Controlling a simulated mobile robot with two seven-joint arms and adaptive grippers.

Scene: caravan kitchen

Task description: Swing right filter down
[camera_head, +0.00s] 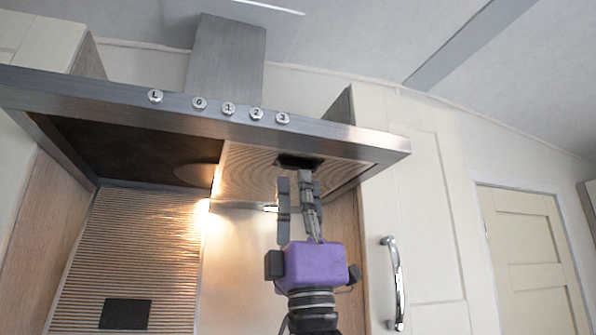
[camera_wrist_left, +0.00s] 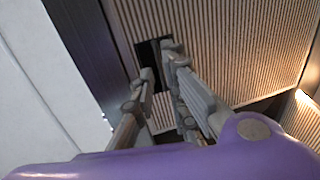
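The right filter (camera_head: 252,182) is a ridged metal panel lying flat in the underside of the range hood, lit from below. It also fills much of the left wrist view (camera_wrist_left: 235,45). A black recessed latch (camera_head: 300,162) sits near its front edge and shows in the wrist view (camera_wrist_left: 150,52). My left gripper (camera_head: 295,178), with a purple body, points up beneath the latch. Its fingers are apart, with one tip at or just inside the recess; exact contact cannot be told. My right gripper is out of view.
The left filter (camera_head: 150,245) hangs down below the hood's dark left opening, its black latch (camera_head: 125,314) low. The hood's front rim (camera_head: 340,137) has several round buttons. A cream cabinet door (camera_head: 425,190) with a chrome handle (camera_head: 393,283) stands to the right.

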